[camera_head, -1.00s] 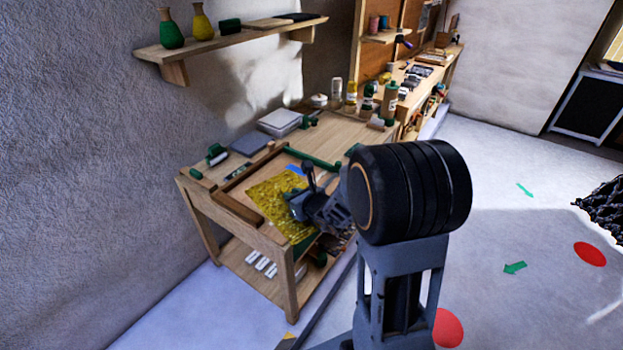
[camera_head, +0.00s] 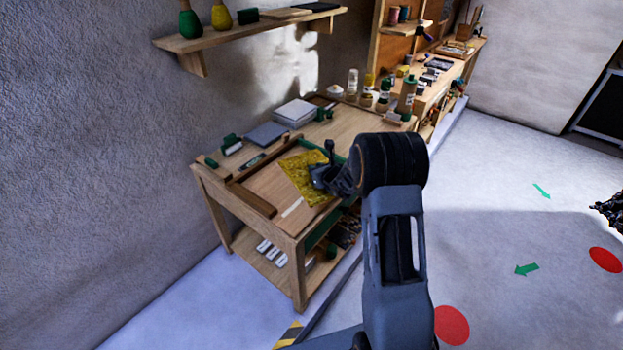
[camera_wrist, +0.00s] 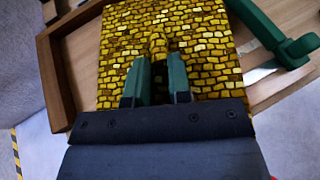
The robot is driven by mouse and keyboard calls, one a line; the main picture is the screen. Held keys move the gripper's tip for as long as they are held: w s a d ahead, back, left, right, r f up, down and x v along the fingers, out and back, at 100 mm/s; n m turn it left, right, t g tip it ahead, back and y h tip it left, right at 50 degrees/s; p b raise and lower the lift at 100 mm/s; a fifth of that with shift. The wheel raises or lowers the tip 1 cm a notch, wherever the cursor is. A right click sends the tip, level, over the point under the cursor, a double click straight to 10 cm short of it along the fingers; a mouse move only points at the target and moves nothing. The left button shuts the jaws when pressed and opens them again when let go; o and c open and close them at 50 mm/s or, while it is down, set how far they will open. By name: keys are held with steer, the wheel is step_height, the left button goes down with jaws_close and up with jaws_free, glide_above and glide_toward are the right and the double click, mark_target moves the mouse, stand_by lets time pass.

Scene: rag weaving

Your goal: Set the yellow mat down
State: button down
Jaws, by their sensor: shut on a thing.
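The yellow mat (camera_head: 297,172) has a brick-like pattern and is over the wooden workbench (camera_head: 232,216), between a brown wooden bar and a green bar. My gripper (camera_head: 322,176) is at its right side in the head view. In the wrist view, the green fingers of my gripper (camera_wrist: 159,72) are shut on a raised yellow part of the mat (camera_wrist: 205,55). The mat spreads out flat beyond and beside the fingers. I cannot tell whether its underside touches the bench top. The near part of the mat is hidden behind my gripper.
The brown wooden bar (camera_head: 252,199) borders the work area on the left. The green bar (camera_wrist: 265,30) lies close on the mat's right in the wrist view. A white strip (camera_head: 292,207) lies on bare wood in front.

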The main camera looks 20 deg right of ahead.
steer(key=shift+w+a+f, duration=0.3)
steer(key=shift+w+f, duration=0.05)
steer(key=shift+f, duration=0.15)
steer(key=shift+w+a+f, duration=0.25)
steer(key=shift+w+f, duration=0.1)
steer(key=shift+f, duration=0.15)
step_height(320, 180, down, 3)
steer(key=shift+r+p, duration=0.1)
steer(key=shift+p, duration=0.4)
steer(key=shift+f+b, duration=0.3)
steer(key=shift+f, duration=0.05)
steer(key=c, duration=1.1)
jaws_free()
steer(key=shift+o, duration=0.2)
steer(key=shift+r, duration=0.2)
